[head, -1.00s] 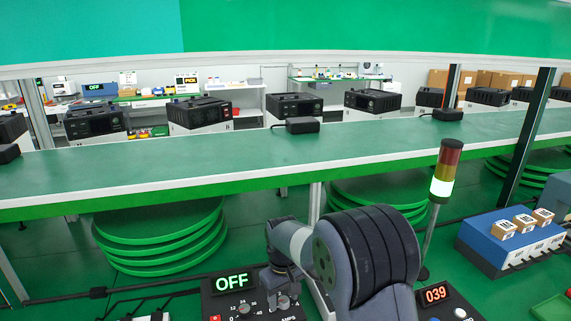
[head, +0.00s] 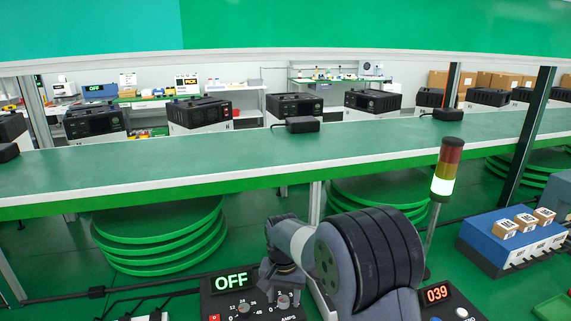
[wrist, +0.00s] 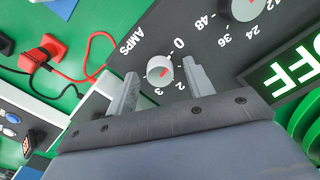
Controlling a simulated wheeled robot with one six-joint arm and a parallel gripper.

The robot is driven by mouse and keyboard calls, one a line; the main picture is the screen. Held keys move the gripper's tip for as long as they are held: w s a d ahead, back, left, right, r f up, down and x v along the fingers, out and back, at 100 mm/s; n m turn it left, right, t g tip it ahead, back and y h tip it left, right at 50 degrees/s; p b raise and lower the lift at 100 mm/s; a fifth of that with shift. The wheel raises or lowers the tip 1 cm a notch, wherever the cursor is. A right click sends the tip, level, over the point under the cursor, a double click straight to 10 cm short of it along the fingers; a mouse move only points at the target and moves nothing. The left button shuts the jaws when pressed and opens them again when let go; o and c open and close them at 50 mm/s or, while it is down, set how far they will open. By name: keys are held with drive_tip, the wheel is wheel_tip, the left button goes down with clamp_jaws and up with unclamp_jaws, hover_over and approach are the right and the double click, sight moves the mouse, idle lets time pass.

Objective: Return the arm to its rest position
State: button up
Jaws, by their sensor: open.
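My gripper (wrist: 161,70) is open, with one finger on each side of the white AMPS knob (wrist: 160,72) in the wrist view. The fingers look empty; whether they touch the knob cannot be told. In the head view my gripper (head: 280,280) hangs over the dark control panel (head: 207,307), low in the middle. My arm is bent in front of the long green bench. The panel's display (head: 231,282) reads OFF, and its second knob (head: 243,307) is marked 12 to 48.
A signal tower (head: 447,170) with its lower white segment lit stands right of my arm. The green bench (head: 200,172) spans the view behind my arm.

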drive_tip(key=m+b, duration=0.1)
drive_tip(key=m, duration=0.4)
drive_tip(key=shift+r, duration=0.85)
